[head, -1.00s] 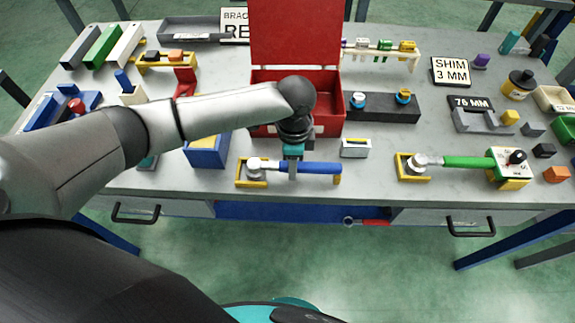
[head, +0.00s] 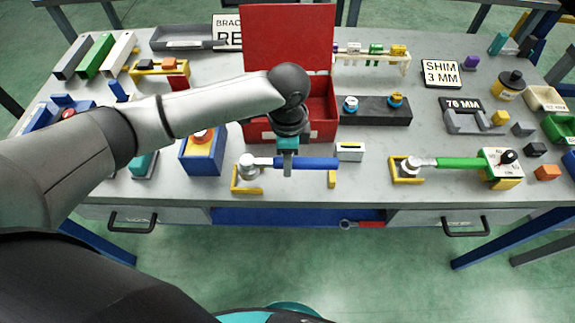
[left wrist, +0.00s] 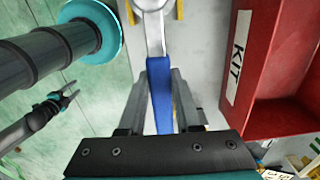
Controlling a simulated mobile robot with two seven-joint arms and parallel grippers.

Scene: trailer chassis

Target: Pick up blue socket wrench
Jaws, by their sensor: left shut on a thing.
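The blue socket wrench (head: 308,163) has a blue handle and a silver head (head: 248,168). It lies level, slightly above its yellow holders (head: 245,188) at the front middle of the bench. My left gripper (head: 288,168) is shut on the blue handle near the head. In the left wrist view the blue handle (left wrist: 160,95) runs between the fingers of my left gripper (left wrist: 160,88), with the silver shank beyond. My right gripper (left wrist: 71,92) shows small at the left of the left wrist view, its fingers apart and empty.
An open red box (head: 323,105) stands right behind the wrench. A blue block holder (head: 203,155) is to its left. A small white-and-grey block (head: 350,151) is close to the handle's right end. A green-handled wrench (head: 460,164) rests further right. The bench's front edge is close.

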